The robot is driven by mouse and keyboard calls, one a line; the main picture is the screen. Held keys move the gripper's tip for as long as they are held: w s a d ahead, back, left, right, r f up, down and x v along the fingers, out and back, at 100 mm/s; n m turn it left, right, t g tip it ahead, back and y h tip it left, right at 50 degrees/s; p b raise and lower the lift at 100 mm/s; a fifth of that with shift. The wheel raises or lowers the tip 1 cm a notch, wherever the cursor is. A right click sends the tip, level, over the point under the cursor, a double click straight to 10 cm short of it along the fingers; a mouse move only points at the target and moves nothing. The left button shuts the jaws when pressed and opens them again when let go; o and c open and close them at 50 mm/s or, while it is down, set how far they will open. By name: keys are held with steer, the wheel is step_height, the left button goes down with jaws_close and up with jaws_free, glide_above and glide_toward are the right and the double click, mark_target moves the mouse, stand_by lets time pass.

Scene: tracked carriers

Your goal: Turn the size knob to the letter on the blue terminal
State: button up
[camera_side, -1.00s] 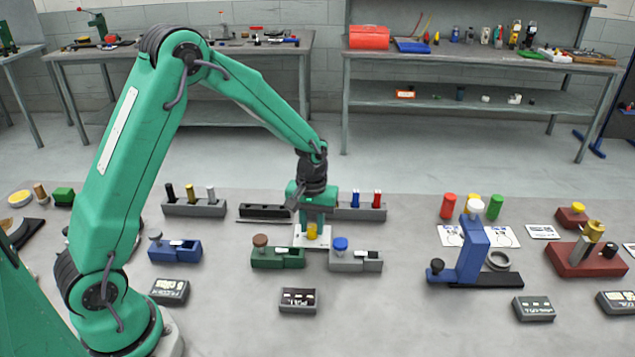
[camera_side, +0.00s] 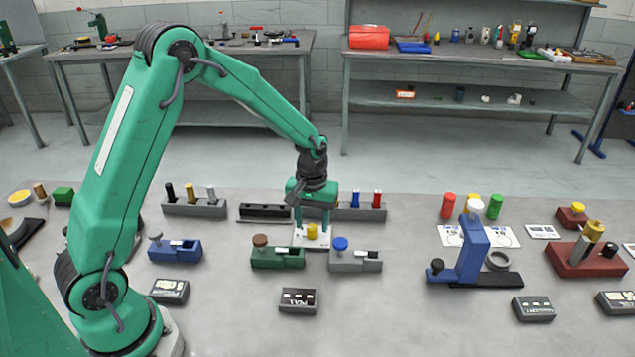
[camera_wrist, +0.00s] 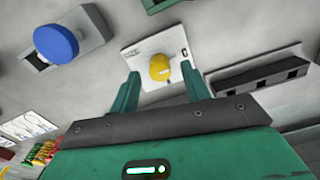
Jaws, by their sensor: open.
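The yellow knob (camera_side: 312,230) stands on a white plate (camera_side: 299,241) in the middle of the work table. In the wrist view the knob (camera_wrist: 159,67) has a pale mark on its top, and the plate has small print too blurred to read. My gripper (camera_side: 313,219) is open just above the knob, its green fingers (camera_wrist: 160,77) apart on either side with nothing between them touching.
A green block (camera_side: 277,259) with a brown knob and a grey block (camera_side: 355,263) with a blue knob sit in front of the plate. A dark slotted rack (camera_side: 264,212) is close behind. A blue stand (camera_side: 473,252) is at the right. Small dark display boxes lie in front.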

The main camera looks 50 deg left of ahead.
mark_target(312, 227)
step_height(312, 227, up, 7)
steer(key=shift+f, duration=0.2)
steer(key=shift+r, duration=0.2)
steer(key=shift+r, duration=0.1)
steer(key=shift+s+r, duration=0.15)
steer(key=shift+r, duration=0.1)
steer(key=s+d+r+m+t, duration=0.1)
steer(key=s+r+m+t, duration=0.2)
steer(key=s+r, duration=0.7)
steer(key=s+d+r+m+t, duration=0.1)
steer(key=s+r+m+t, duration=0.1)
steer(key=s, duration=1)
steer(key=shift+d+r+m+t, duration=0.15)
steer(key=shift+r+m+t, duration=0.15)
steer(key=shift+r+m, duration=0.6)
